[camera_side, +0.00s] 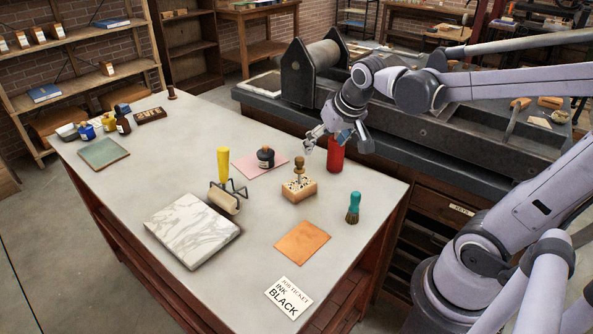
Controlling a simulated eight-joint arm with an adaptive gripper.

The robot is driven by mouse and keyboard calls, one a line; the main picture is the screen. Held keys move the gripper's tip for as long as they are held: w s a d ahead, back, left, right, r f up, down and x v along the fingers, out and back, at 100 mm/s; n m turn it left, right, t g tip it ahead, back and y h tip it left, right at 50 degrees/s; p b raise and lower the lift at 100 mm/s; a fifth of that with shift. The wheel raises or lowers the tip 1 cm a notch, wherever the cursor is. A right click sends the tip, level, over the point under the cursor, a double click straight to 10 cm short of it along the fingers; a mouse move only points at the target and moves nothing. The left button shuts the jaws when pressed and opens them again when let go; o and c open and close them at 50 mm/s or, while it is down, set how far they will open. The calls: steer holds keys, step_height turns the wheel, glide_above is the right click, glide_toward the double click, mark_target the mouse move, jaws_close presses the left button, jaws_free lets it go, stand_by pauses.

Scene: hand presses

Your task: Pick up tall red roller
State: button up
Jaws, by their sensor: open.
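The tall red roller (335,158) is a red upright cylinder on the grey worktable (160,180), near its back right edge. My gripper (326,146) is open and comes down from the upper right. Its fingers are at the top of the red cylinder and overlap it in the picture.
A wooden block with a knobbed tool (298,190) stands just left of the cylinder, and a teal-handled brush (353,207) stands in front. A dark bottle (265,158), a yellow-handled roller (224,168) and a marbled slab (193,230) lie further left. A press (430,125) stands behind.

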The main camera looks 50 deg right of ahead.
steer(key=w+d+f+m+g+h, duration=0.1)
steer(key=w+d+m+g, duration=0.2)
steer(key=d, duration=0.6)
steer(key=m, duration=0.3)
glide_above(336, 146)
steer(key=s, duration=0.2)
step_height(336, 146, down, 3)
steer(key=shift+h, duration=0.4)
steer(key=shift+w+a+x, duration=0.15)
steer(key=shift+x, duration=1.65)
steer(key=shift+w+a+x, duration=0.2)
steer(key=shift+x, duration=1.55)
steer(key=shift+w+a+x, duration=0.15)
steer(key=shift+x, duration=1.65)
jaws_close()
